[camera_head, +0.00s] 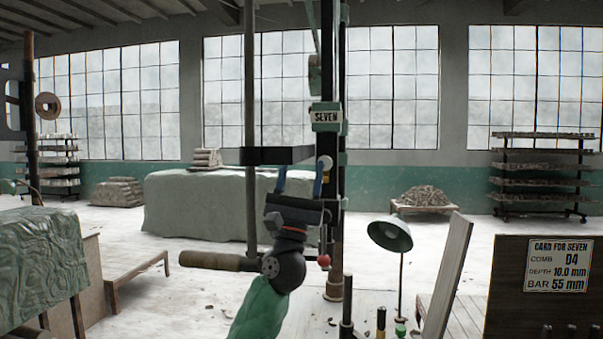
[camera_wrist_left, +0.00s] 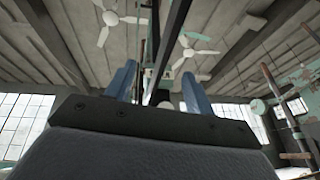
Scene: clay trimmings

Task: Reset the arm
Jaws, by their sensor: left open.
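My left gripper (camera_head: 300,172) is raised in the middle of the head view, at the end of my green and black left arm. Its two blue fingers point up and stand apart, open, with nothing held between them. The fingertips appear close to a dark horizontal bar (camera_head: 262,155) on a tall post; whether they touch it I cannot tell. In the left wrist view the open gripper (camera_wrist_left: 158,80) points up toward the ceiling, with a dark upright post showing between and beyond the fingers. My right gripper is not in either view.
A green "SEVEN" label (camera_head: 327,117) is on the tall post. A wooden handle (camera_head: 217,261) is beside my wrist. A lamp (camera_head: 390,236), a leaning board (camera_head: 446,275) and a card panel (camera_head: 500,270) stand right. A draped table (camera_head: 200,205) is behind. Floor at left-centre is fairly open.

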